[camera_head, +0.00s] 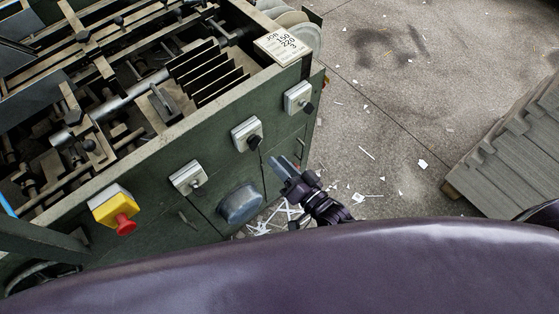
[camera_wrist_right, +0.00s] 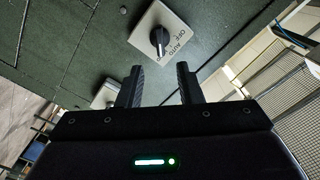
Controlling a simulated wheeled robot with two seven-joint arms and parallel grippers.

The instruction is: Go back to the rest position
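My right gripper (camera_head: 281,165) is beside the front panel of the green machine (camera_head: 150,190), low and to the right of the middle rotary switch (camera_head: 247,134). In the right wrist view my right gripper (camera_wrist_right: 160,72) has its two dark fingers apart with nothing held between them. A white switch plate with a black knob (camera_wrist_right: 159,38), marked AUTO and OFF, is just beyond the fingertips and appears clear of them. My left gripper is not in view.
The panel also carries two other rotary switches (camera_head: 188,177) (camera_head: 298,97) and a red emergency button (camera_head: 124,224) on a yellow box. Paper scraps (camera_head: 285,218) litter the floor. A grey stack (camera_head: 515,150) stands at the right. Open floor (camera_head: 390,110) lies between.

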